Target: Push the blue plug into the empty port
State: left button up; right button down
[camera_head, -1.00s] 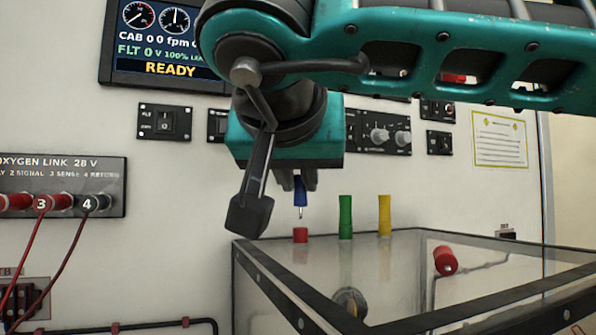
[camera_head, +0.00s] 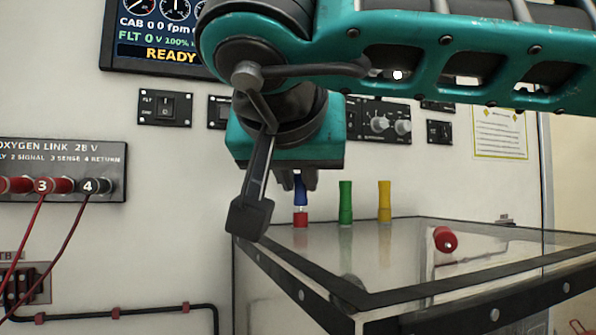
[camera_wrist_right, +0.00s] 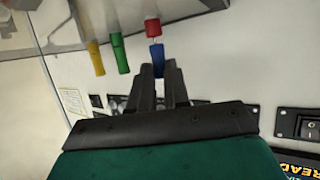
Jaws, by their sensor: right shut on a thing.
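The blue plug (camera_head: 299,191) is upright between the fingertips of my right gripper (camera_head: 305,181), which is shut on it and points down. The plug is directly above a short red port (camera_head: 300,219) at the back left of the clear case. A thin pale band shows between blue and red; I cannot tell how deep the pin is. In the right wrist view the blue plug (camera_wrist_right: 157,54) lines up with the red port (camera_wrist_right: 153,27), with the gripper (camera_wrist_right: 159,72) around the plug's end. My left gripper is not in view.
A green plug (camera_head: 345,202) and a yellow plug (camera_head: 384,201) stand just right of the port. A red knob-like piece (camera_head: 445,240) is on the clear case (camera_head: 400,294). A panel with red and black connectors (camera_head: 62,172) is on the left wall.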

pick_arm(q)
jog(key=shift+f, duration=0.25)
pick_arm(e)
jog(key=shift+f, duration=0.5)
jog(key=c, duration=1)
grip_release()
jog(key=shift+r, duration=0.1)
